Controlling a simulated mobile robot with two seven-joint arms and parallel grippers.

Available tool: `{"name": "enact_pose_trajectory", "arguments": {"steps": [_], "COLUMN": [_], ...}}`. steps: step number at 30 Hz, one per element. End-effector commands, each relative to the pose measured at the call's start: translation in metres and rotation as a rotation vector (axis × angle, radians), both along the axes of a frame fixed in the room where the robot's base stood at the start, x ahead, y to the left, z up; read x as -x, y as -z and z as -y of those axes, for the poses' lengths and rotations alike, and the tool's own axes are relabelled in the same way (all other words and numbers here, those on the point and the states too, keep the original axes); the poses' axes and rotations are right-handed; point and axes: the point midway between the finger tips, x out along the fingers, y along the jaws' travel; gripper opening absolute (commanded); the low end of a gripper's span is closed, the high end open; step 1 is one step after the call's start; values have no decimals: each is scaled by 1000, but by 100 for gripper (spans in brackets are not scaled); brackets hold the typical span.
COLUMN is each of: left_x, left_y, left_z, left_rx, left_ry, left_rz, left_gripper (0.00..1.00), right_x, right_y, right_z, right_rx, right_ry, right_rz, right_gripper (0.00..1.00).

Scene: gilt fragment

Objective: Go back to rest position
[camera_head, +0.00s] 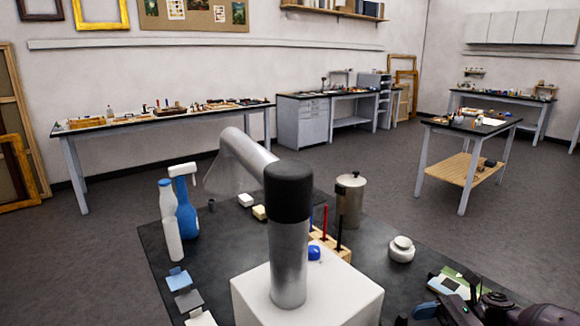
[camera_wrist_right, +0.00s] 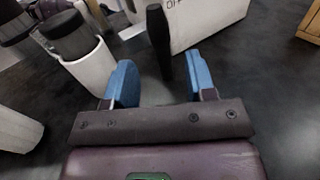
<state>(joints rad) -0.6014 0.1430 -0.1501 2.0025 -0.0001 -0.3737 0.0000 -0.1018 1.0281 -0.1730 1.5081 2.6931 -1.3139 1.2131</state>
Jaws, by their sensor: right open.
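My right gripper (camera_wrist_right: 160,75) is open in the right wrist view, with its two blue fingers apart. A dark upright rod (camera_wrist_right: 158,40) shows between and beyond the fingers; I cannot tell how close it is. No object is held between the fingers. In the head view part of my right gripper (camera_head: 455,283) shows at the lower right, over the right side of the dark worktable (camera_head: 225,235); its fingertips are not clear there. My left gripper is in neither view.
A white box (camera_head: 340,295) with a grey, black-capped extractor arm (camera_head: 288,255) stands mid-table. Blue and white bottles (camera_head: 184,205) stand left. A metal canister (camera_head: 350,200), a wooden rack (camera_head: 330,245) and a white jar (camera_head: 401,249) stand right of centre. Other tables stand behind.

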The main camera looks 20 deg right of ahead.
Motion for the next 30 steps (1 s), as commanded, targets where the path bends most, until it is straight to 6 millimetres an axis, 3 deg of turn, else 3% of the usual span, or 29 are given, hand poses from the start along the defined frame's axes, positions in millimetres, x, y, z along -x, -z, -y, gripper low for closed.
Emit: {"name": "enact_pose_trajectory", "arguments": {"steps": [15, 21, 30], "left_x": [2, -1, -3], "left_y": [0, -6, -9], "left_z": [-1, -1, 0], "left_rx": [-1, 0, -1], "left_ry": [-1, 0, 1], "left_rz": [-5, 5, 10], "left_gripper": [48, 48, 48], "right_x": [-21, -21, -21], "right_y": [1, -16, -20], "right_z": [-78, -76, -76], "right_rx": [-1, 1, 1], "right_ry": [-1, 0, 0], "right_rz": [1, 2, 0], "right_gripper": [51, 51, 51]}}
